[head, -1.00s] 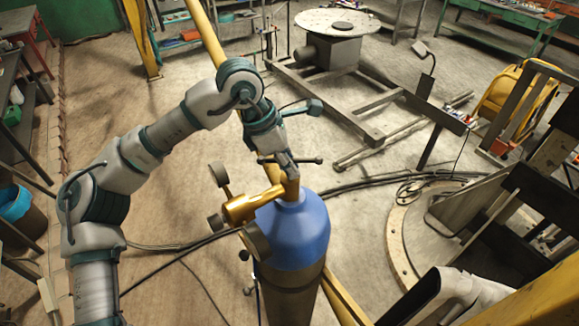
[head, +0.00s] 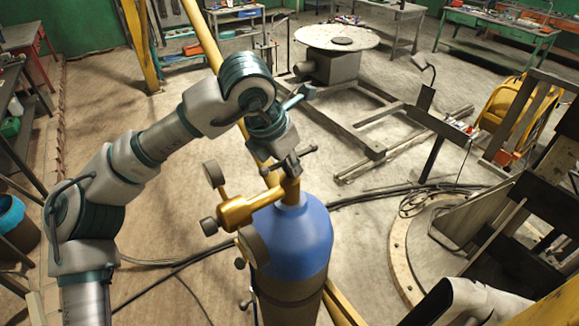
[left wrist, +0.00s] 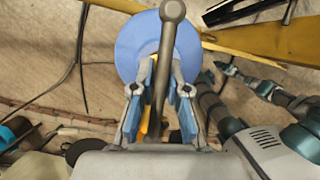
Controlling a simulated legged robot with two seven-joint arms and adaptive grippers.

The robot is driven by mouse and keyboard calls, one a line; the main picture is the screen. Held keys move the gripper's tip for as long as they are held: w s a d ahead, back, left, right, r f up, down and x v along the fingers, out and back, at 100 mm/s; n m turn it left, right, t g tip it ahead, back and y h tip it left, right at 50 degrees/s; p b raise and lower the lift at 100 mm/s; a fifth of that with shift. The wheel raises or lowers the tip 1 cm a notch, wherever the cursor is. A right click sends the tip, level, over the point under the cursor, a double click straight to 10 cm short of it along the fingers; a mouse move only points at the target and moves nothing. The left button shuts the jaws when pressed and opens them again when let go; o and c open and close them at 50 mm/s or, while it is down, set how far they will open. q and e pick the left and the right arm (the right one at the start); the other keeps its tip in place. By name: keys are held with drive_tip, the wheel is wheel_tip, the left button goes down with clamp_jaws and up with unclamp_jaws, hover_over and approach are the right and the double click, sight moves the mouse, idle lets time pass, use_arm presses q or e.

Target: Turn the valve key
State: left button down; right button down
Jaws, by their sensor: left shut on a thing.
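The valve key (head: 303,154) is a dark T-bar with knobbed ends on top of a blue-shouldered gas cylinder (head: 300,235). In the left wrist view the key's bar (left wrist: 170,40) runs lengthwise between the fingers, over the blue cylinder top (left wrist: 135,45). My left gripper (head: 290,162) comes down from above and is shut on the bar at its middle. Its two fingers (left wrist: 160,95) flank the bar in the left wrist view. The key's stem is mostly hidden. A slim jointed part, perhaps my right gripper (left wrist: 228,69), shows small at the right there; its jaws are unclear.
A brass regulator (head: 235,212) with round gauges juts left from the cylinder neck, close under my left gripper. A yellow beam (head: 204,35) runs behind the cylinder. Dark cables (head: 390,190) lie on the floor. A round-topped stand (head: 335,65) is farther back.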

use_arm(q)
drive_tip(key=shift+r, duration=0.15)
idle(0.3)
drive_tip(key=c, duration=1.4)
unclamp_jaws()
drive_tip(key=shift+o, duration=1.2)
drive_tip(key=shift+w, duration=0.15)
drive_tip(key=v, duration=1.1)
drive_tip(key=shift+r, duration=0.25)
